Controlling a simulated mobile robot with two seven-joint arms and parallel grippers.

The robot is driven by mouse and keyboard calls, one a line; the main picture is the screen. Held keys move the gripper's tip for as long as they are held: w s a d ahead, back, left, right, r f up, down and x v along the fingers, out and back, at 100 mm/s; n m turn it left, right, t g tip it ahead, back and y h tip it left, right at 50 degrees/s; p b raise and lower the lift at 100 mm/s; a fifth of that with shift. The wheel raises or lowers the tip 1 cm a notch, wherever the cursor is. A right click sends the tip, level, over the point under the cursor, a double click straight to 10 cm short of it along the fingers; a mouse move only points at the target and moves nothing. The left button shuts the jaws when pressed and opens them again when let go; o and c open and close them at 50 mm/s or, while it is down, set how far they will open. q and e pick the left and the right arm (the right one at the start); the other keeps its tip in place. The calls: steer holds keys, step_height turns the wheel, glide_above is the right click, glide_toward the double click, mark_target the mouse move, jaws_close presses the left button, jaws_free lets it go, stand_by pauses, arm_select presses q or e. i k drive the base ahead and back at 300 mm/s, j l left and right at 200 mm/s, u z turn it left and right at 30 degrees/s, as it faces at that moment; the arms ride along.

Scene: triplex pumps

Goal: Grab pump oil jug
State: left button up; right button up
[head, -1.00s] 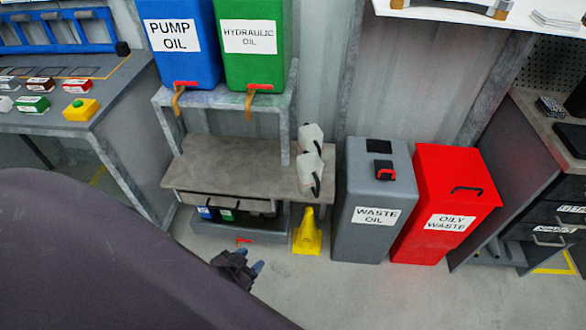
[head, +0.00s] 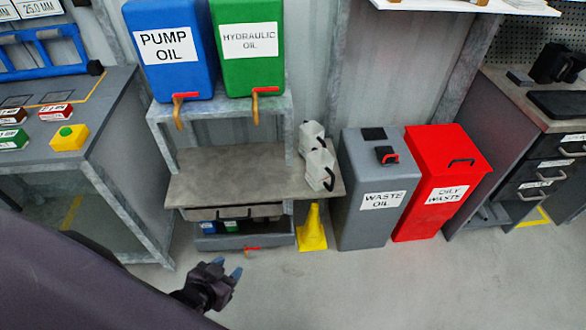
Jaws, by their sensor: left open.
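My left gripper (head: 227,268) is open and empty over the floor, in front of the bench. Two white jugs (head: 319,168) with black handles stand at the right end of the bench top; no label is readable on them. Small blue-marked (head: 207,227) and green-marked (head: 231,226) items sit in the low space under the bench, mostly hidden by its front. I cannot tell which of these is the pump oil jug. The big blue PUMP OIL tank (head: 172,75) with a red tap stands on the upper shelf. My right gripper is not in view.
A green HYDRAULIC OIL tank (head: 249,75) stands beside the blue one. A yellow cone (head: 312,228) is at the bench's right foot. A grey WASTE OIL bin (head: 368,222) and red OILY WASTE bin (head: 432,217) stand farther right. The foreground floor is clear.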

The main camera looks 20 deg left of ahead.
mark_target(315, 145)
steer(key=k+j, duration=0.15)
steer(key=j, duration=0.2)
steer(key=k+j, duration=0.15)
steer(key=j, duration=0.2)
steer(key=k+j, duration=0.15)
steer(key=j, duration=0.25)
steer(key=k+j, duration=0.15)
steer(key=j, duration=0.2)
